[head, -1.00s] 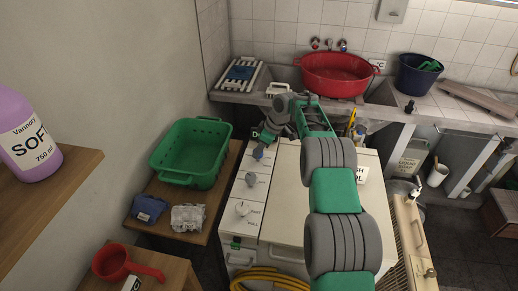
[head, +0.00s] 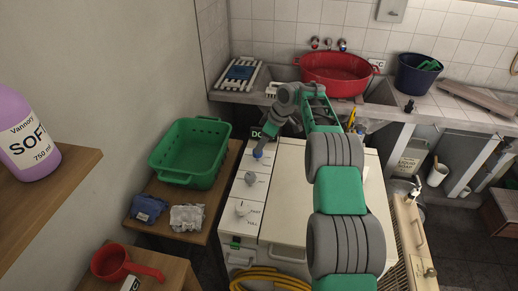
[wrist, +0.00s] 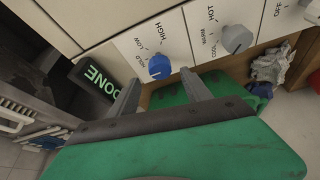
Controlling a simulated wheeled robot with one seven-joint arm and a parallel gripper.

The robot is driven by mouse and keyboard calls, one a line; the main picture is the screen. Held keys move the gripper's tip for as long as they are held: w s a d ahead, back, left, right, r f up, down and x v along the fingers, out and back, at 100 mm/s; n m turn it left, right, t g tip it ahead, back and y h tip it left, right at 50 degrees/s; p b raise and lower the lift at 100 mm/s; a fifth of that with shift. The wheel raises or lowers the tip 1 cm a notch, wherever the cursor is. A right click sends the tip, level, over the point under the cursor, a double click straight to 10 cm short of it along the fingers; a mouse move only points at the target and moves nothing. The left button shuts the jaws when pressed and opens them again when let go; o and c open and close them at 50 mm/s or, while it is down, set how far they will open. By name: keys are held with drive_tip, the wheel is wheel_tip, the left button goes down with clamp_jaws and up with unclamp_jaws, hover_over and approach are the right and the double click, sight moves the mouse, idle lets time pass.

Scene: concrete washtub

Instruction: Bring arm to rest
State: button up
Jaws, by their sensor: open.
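My gripper (wrist: 161,76) is open and empty in the wrist view, its two fingers apart on either side of the blue knob (wrist: 159,67). The knob sits on the white panel marked HIGH and LOW; I cannot tell if the fingers touch it. In the head view my arm reaches over the washing machine (head: 285,225), with the gripper end (head: 264,143) pointing down near the blue knob (head: 257,153). A dark sign with green DONE letters (wrist: 98,82) stands beside the panel.
Two more knobs (head: 242,208) sit on the panel. A green basket (head: 190,152) and cloths (head: 187,217) lie to the left. A red tub (head: 337,75) and dark blue bucket (head: 417,75) stand at the sink behind. A yellow hose (head: 265,278) lies in front.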

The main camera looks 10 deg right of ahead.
drive_tip(key=v, duration=0.4)
drive_tip(key=s+a+r+m+h, duration=0.1)
drive_tip(key=s+a+r+m, duration=0.4)
drive_tip(key=s+r, duration=0.7)
drive_tip(key=s+d+f+m+h, duration=0.1)
drive_tip(key=s+f+m, duration=0.1)
drive_tip(key=s, duration=1)
drive_tip(key=s+f+m+t+h, duration=0.1)
drive_tip(key=s+m, duration=0.3)
drive_tip(key=s, duration=0.9)
drive_tip(key=shift+d+f+h, duration=0.35)
drive_tip(key=shift+f+h, duration=0.05)
drive_tip(key=shift+f, duration=0.25)
drive_tip(key=shift+s, duration=0.1)
